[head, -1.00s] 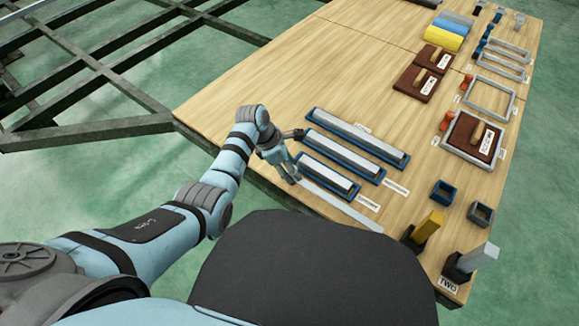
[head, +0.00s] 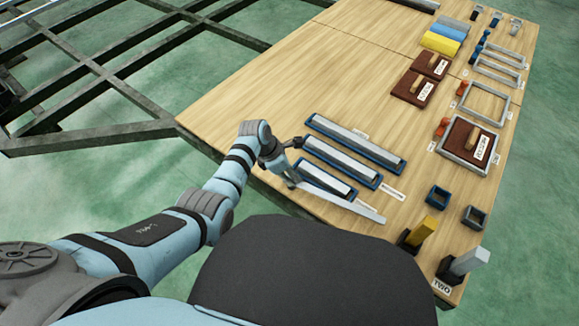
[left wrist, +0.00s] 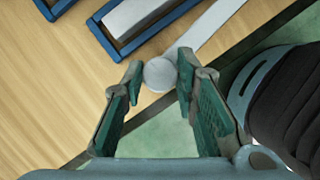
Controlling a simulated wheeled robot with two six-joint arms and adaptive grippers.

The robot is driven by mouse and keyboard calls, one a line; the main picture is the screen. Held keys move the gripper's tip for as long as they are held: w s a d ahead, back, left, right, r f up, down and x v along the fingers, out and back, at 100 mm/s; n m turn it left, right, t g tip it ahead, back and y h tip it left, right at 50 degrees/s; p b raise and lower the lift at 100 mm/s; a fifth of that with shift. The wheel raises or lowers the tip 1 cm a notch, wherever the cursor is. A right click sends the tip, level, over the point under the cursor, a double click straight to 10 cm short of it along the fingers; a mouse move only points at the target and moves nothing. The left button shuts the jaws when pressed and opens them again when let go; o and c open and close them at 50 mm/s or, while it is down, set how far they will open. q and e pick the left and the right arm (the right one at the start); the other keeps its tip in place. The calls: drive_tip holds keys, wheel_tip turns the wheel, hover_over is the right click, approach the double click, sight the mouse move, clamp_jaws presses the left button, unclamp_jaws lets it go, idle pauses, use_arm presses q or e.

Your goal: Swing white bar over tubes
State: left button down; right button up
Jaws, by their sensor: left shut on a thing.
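The white bar (head: 345,204) is a flat strip along the table's near edge, beside the nearest of three blue trays. Each tray holds a long grey-white tube: nearest (head: 327,178), middle (head: 342,157) and far (head: 355,139). My left gripper (head: 291,182) is at the bar's left end. In the left wrist view, the fingers of my left gripper (left wrist: 158,72) are around the bar's round white end (left wrist: 160,74), and the strip (left wrist: 213,27) runs up and right past a tray corner. My right gripper is out of view.
Yellow (head: 424,231) and silver (head: 468,261) upright blocks stand at the near right corner. Brown plates and grey frames lie at the right. The table's left part is clear.

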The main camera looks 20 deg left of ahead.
use_arm(q)
drive_tip(key=shift+s+r+n+p, duration=0.1)
drive_tip(key=shift+r+n+p, duration=0.25)
drive_tip(key=shift+n+p, duration=0.65)
drive_tip(key=shift+d+f+n+t+y+p, duration=0.1)
drive_tip(key=shift+n+t+y+p, duration=0.5)
drive_tip(key=shift+p, duration=0.65)
drive_tip(key=n+p, duration=0.1)
drive_tip(key=n, duration=0.1)
drive_tip(key=shift+f+n+p, duration=0.1)
drive_tip(key=shift+n+p, duration=0.2)
drive_tip(key=shift+d+f+n+t+y+p, duration=0.15)
drive_tip(key=shift+n+t+y+p, duration=0.35)
drive_tip(key=shift+n, duration=0.7)
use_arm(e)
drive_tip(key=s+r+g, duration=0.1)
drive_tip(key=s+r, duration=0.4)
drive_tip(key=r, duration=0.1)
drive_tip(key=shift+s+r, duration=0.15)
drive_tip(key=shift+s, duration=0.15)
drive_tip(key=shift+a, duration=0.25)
use_arm(q)
drive_tip(key=c, duration=1.3)
unclamp_jaws()
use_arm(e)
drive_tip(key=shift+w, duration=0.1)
